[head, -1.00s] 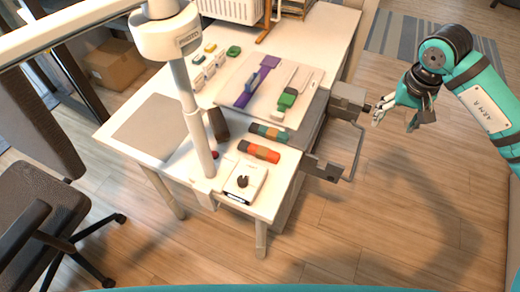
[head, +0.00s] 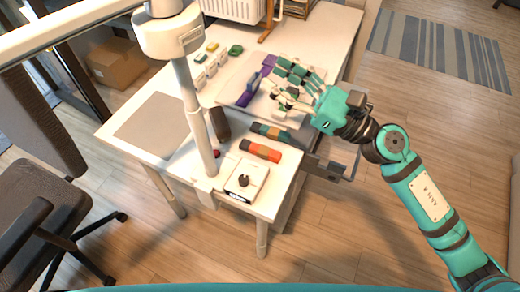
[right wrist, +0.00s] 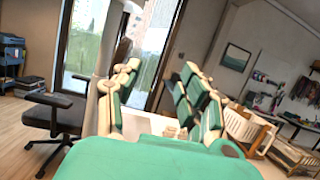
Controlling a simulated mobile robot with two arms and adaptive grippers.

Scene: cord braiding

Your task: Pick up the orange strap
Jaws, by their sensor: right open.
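An orange strap (head: 260,151), with dark sections, lies on the near part of the white table in the head view. A similar teal strap (head: 270,131) with an orange section lies just behind it. My right gripper (head: 285,86) is open and empty above the pale board, behind and to the right of the orange strap and apart from it. Its spread green-and-cream fingers also show in the right wrist view (right wrist: 158,92), where the strap is not visible. My left gripper is not in view.
A white post (head: 197,120) stands left of the straps. A white device with a black knob (head: 244,181) sits in front of them. The pale board (head: 232,96) carries a purple strap (head: 249,93). A bare grey mat (head: 160,125) lies left; a chair (head: 50,210) stands beyond the table's left edge.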

